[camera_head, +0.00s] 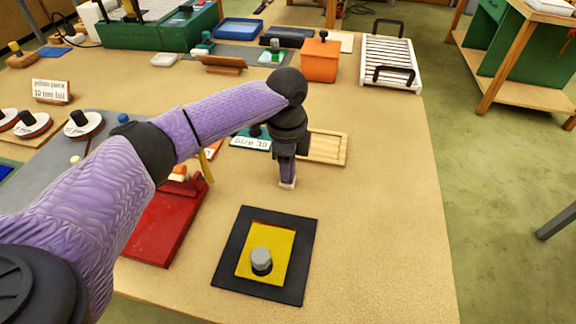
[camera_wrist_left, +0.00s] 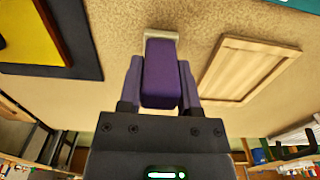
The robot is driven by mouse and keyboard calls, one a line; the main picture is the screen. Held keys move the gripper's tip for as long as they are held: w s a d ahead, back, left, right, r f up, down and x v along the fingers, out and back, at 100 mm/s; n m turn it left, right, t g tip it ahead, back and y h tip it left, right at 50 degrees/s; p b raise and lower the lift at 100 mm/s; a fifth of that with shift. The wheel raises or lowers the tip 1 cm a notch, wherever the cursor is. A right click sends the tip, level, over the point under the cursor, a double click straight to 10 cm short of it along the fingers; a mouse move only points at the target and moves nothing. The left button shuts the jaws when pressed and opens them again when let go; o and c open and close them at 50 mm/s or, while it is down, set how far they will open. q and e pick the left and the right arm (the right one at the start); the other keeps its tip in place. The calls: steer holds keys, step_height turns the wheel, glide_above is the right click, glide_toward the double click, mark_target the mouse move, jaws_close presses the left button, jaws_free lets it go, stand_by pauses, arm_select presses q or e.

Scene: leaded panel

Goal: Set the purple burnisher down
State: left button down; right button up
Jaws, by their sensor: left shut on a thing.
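The purple burnisher (camera_head: 287,172) is a purple block with a pale tip. It points down at the tan table, and I cannot tell whether the tip touches the tabletop. My left gripper (camera_head: 288,157) is shut on it from above. In the left wrist view the burnisher (camera_wrist_left: 160,78) sits between the two fingers of my left gripper (camera_wrist_left: 160,90), with its pale tip beyond them. My right gripper is not in view.
A shallow wooden tray (camera_head: 336,148) lies just right of the burnisher. A black frame (camera_head: 231,258) with a yellow pane (camera_head: 278,241) and grey knob lies nearer. A red board (camera_head: 150,232) is partly behind my left arm. The table's right side (camera_head: 385,220) is clear.

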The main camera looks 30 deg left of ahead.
arm_select(q)
steer(key=shift+c, duration=1.4)
jaws_free()
step_height(320, 180, up, 12)
steer(key=p, duration=0.3)
steer(key=shift+r+p, duration=0.1)
steer(key=shift+p, duration=0.3)
